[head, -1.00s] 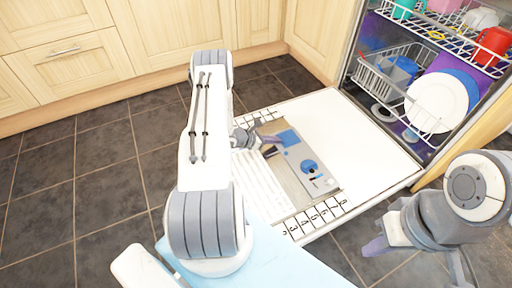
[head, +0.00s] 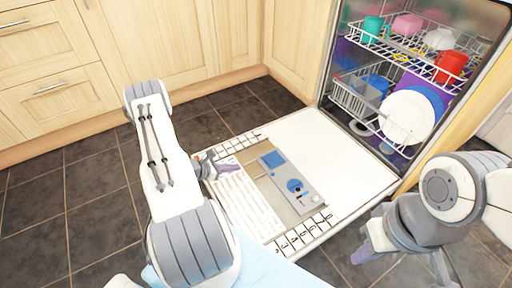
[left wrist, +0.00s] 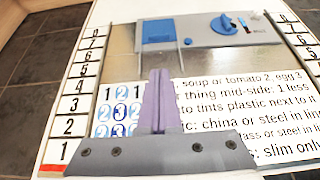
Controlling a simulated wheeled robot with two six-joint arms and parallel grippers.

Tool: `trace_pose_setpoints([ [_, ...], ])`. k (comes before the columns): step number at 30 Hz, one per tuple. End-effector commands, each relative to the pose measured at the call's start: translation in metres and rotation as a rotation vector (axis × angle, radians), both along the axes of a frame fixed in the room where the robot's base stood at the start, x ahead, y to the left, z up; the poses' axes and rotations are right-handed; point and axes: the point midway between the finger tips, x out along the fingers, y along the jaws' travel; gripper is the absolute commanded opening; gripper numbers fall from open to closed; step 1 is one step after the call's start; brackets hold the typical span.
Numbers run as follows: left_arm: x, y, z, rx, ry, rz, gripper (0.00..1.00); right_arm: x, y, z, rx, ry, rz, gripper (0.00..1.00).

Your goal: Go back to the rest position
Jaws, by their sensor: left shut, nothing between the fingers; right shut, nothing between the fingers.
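My left gripper (head: 232,168) is over the open dishwasher door (head: 345,150), just left of the grey control panel (head: 290,182) with its blue dial. Its purple fingers are closed together with nothing between them. In the left wrist view the shut fingers (left wrist: 158,85) point towards the panel (left wrist: 215,30), above printed text and number boxes. My right gripper (head: 364,254) hangs low at the right, beyond the door's near right edge, its purple fingers shut and empty.
The dishwasher's upper rack holds a red cup (head: 450,67), a teal cup (head: 372,30) and a pink item (head: 407,25). The lower rack holds a white plate (head: 406,118). Wooden cabinets (head: 180,40) line the back. Dark floor tiles (head: 95,190) at the left are clear.

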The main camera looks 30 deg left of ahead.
Motion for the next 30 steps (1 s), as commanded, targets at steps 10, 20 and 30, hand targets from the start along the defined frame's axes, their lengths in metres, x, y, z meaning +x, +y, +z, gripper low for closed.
trace_pose_setpoints([
  [10,0.011,-0.017,0.023,0.027,-0.01,-0.094,0.0,0.0,0.0,0.005,0.0,0.0,0.0,0.0],
  [20,0.034,-0.187,0.177,0.258,-0.111,-0.893,0.0,0.0,0.0,0.034,0.0,0.0,0.0,0.0],
  [30,-0.078,-0.34,0.32,0.648,-0.341,-1.863,0.0,0.0,0.0,0.067,0.0,0.0,0.0,0.0],
])
